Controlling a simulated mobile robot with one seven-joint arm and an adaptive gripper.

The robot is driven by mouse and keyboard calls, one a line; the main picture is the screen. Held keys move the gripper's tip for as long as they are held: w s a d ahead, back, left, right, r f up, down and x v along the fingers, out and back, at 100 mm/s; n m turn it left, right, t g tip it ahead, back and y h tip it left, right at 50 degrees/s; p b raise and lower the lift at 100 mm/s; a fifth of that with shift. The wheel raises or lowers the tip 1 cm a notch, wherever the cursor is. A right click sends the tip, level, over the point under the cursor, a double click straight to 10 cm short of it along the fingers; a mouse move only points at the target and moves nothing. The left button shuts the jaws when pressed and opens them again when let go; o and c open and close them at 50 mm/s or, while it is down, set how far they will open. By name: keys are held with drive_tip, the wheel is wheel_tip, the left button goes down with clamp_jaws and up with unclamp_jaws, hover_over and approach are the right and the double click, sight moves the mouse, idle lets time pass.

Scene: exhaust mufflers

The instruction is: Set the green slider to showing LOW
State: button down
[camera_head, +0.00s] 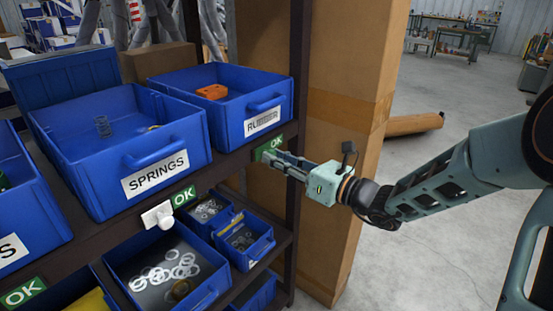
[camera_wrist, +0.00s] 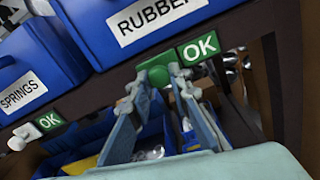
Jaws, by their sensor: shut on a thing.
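The green slider (camera_wrist: 158,75) is on the dark shelf edge below the RUBBER bin, in the wrist view. Its label to the right reads OK (camera_wrist: 199,48), white letters on green; the same label shows in the head view (camera_head: 270,147). My gripper (camera_wrist: 157,84) is shut on the green slider, with one finger on each side of its knob. In the head view my gripper (camera_head: 268,157) reaches in from the right, its fingertips at the shelf edge just below the label. The fingers mostly hide the slider there.
A white slider (camera_head: 158,215) with an OK label sits left, below the SPRINGS bin (camera_head: 112,150). The blue RUBBER bin (camera_head: 222,100) stands above my gripper. Smaller blue bins (camera_head: 245,240) sit on the lower shelf. A tall cardboard box (camera_head: 325,130) stands close behind my gripper.

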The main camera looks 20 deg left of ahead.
drive_tip(key=w, duration=0.2)
drive_tip(key=w+d+p, duration=0.1)
drive_tip(key=w, duration=0.1)
drive_tip(key=w+d+p, duration=0.1)
drive_tip(key=w, duration=0.1)
drive_tip(key=shift+d, duration=0.25)
drive_tip(key=c, duration=1.8)
unclamp_jaws()
drive_tip(key=shift+o, duration=0.2)
drive_tip(key=v, duration=1.2)
drive_tip(key=shift+s, duration=0.1)
